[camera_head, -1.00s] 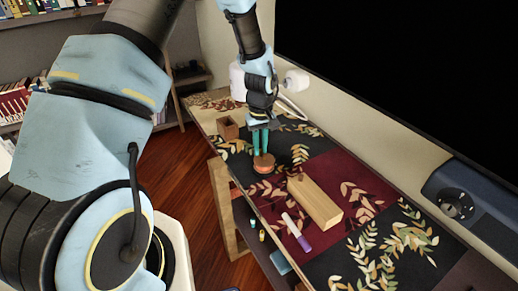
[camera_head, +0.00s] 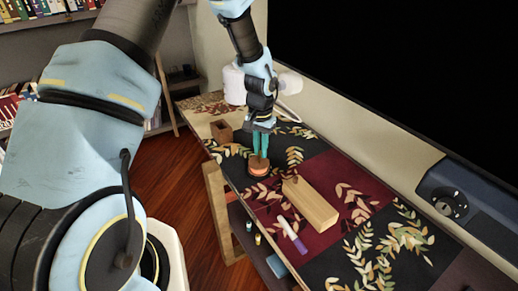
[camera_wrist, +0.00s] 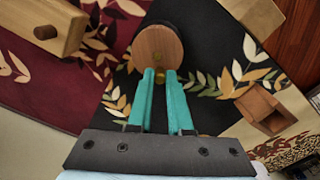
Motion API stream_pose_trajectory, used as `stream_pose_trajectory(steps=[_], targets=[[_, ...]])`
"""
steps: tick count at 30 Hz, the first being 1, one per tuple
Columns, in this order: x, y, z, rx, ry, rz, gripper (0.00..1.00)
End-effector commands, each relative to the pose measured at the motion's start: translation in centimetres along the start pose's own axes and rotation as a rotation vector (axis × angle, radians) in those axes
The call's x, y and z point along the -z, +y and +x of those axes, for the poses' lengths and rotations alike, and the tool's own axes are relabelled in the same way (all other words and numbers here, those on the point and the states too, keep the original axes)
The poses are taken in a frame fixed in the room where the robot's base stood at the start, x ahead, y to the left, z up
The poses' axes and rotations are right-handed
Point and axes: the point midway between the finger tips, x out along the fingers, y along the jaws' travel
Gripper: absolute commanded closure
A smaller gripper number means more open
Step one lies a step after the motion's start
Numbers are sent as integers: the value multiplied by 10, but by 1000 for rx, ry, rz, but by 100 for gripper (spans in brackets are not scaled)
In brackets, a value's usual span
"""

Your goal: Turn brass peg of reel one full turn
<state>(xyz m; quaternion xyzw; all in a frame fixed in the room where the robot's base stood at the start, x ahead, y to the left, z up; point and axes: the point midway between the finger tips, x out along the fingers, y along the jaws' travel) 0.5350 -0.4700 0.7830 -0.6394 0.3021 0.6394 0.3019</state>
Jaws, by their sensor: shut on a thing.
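The reel (camera_head: 258,168) is a small round wooden drum with an orange-red band, standing on the dark part of the patterned cloth. In the wrist view its round wooden top (camera_wrist: 157,45) faces the camera. The brass peg (camera_wrist: 160,77) shows as a small yellow piece near the edge of that top, between my fingertips. My gripper (camera_head: 260,153) points down at the reel with its teal fingers close together, shut on the peg. The fingers hide part of the peg, and its exact angle is hard to tell.
A wooden block (camera_head: 310,203) lies close to the right of the reel. A white and purple marker (camera_head: 293,234) lies nearer the front edge. A small open wooden box (camera_head: 222,131) stands behind left. A dark screen (camera_head: 400,80) borders the table's back.

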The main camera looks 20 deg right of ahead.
Motion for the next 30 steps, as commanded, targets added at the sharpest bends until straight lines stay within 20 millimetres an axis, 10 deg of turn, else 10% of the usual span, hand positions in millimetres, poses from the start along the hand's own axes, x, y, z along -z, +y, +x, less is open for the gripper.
stream_pose_trajectory(steps=[27, 28, 30], targets=[[0, 3, 0, 0, -1, 174, 100], [0, 3, 0, 0, -1, 174, 79], [0, 3, 0, 0, -1, 174, 71]])
